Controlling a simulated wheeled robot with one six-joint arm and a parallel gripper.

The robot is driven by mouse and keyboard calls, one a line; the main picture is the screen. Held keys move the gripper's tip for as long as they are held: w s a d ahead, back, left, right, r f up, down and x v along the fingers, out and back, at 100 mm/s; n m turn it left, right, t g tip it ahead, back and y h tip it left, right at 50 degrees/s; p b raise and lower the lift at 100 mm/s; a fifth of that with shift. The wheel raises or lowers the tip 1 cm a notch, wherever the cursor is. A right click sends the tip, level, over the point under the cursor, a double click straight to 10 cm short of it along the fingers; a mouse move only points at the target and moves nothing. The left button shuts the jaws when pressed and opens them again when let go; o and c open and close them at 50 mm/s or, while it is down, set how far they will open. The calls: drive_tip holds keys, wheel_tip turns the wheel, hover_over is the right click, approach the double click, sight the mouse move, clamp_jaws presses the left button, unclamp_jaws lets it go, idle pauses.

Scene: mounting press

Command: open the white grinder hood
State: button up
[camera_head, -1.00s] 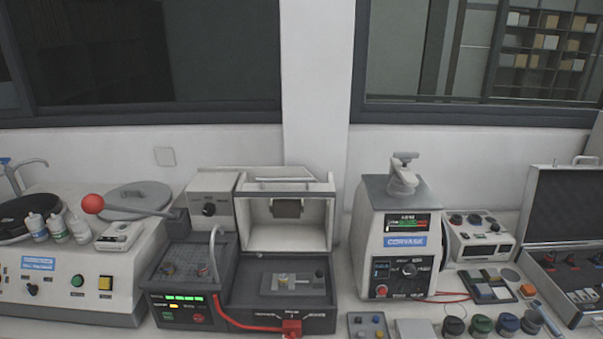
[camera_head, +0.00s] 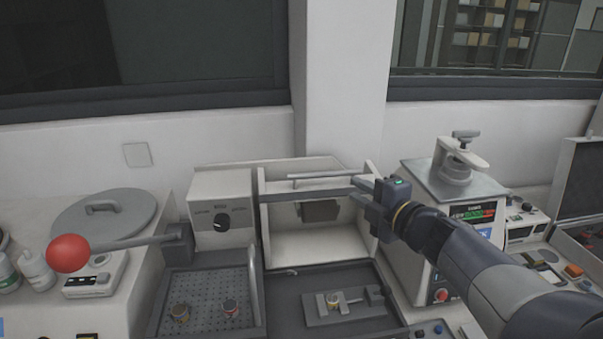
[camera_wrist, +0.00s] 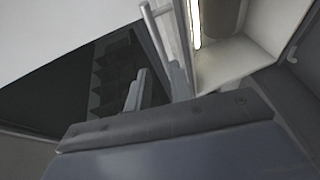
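The white grinder hood (camera_head: 265,220) stands raised in the head view, its hollow inside facing me above the dark grinder bed. A grey bar handle (camera_head: 325,175) runs along its top front edge. My gripper (camera_head: 362,188) is at the right end of this handle, by the hood's upper right corner. In the wrist view my gripper's two fingers (camera_wrist: 157,80) stand apart, with the handle bar (camera_wrist: 152,35) just beyond them. Nothing is visibly held. I cannot tell whether a finger touches the handle or hood.
A red ball-ended lever (camera_head: 68,253) reaches out at left, beside a white control box (camera_head: 222,212). A press with a top clamp (camera_head: 455,185) stands close on the right, behind my arm. A small fixture (camera_head: 335,304) lies on the bed below the hood.

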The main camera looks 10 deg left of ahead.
sight(328, 176)
drive_tip(key=p+x, duration=0.1)
drive_tip(key=x, duration=1)
drive_tip(key=shift+s+a+p, duration=0.15)
drive_tip(key=shift+a+p, duration=0.2)
drive_tip(key=shift+p, duration=0.05)
drive_tip(key=shift+c, duration=0.2)
clamp_jaws()
drive_tip(key=shift+f, duration=0.1)
